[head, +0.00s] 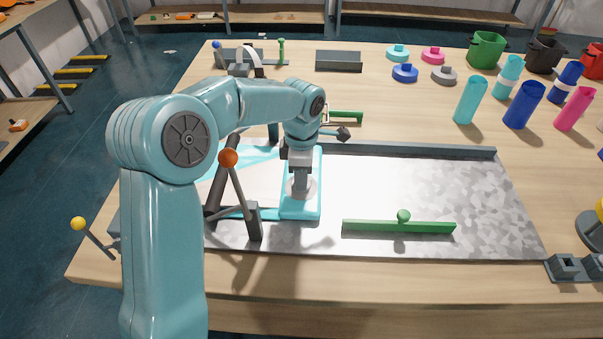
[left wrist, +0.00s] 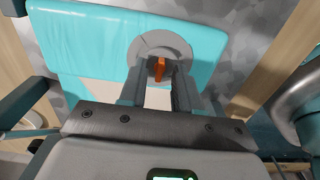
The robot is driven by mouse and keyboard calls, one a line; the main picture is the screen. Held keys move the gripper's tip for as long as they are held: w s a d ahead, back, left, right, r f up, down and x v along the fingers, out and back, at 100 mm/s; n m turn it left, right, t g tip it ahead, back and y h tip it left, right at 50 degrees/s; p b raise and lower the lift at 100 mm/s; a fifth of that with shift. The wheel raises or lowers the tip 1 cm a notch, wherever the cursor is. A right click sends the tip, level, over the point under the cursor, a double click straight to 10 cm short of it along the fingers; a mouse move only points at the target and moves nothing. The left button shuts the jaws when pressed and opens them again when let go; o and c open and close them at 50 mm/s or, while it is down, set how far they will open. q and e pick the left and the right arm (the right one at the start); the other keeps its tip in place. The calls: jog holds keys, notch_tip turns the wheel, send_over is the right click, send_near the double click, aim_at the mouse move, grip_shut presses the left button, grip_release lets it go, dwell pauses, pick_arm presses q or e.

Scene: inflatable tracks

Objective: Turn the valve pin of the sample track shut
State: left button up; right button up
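The sample track (head: 265,213) is a flat teal and white piece on the metal plate, largely hidden behind my left arm in the head view. Its teal end also shows in the left wrist view (left wrist: 85,45). A round grey valve (left wrist: 177,42) sits on it, with an upright orange valve pin (left wrist: 159,68) at its middle. My left gripper (head: 301,190) points down over the valve. In the left wrist view its two grey fingers (left wrist: 158,88) stand apart, one on each side of the pin, and look clear of it. My right gripper is not in view.
The speckled metal plate (head: 440,190) carries a green bar (head: 398,227) and a dark rear rail (head: 410,151). A lever with an orange ball (head: 228,158) stands close left of the gripper. Cups (head: 470,100) and buckets (head: 487,50) stand at the back right. The plate's right part is clear.

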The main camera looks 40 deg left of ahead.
pick_arm(q)
grip_shut()
jog(key=shift+m, duration=0.5)
jog(key=m, duration=0.2)
jog(key=shift+m, duration=0.4)
jog(key=m, duration=0.3)
jog(key=shift+m, duration=0.4)
jog(key=m, duration=0.5)
jog(key=shift+r+p, duration=0.1)
jog(key=shift+p, duration=0.2)
jog(key=m, duration=0.5)
jog(key=shift+m, duration=0.3)
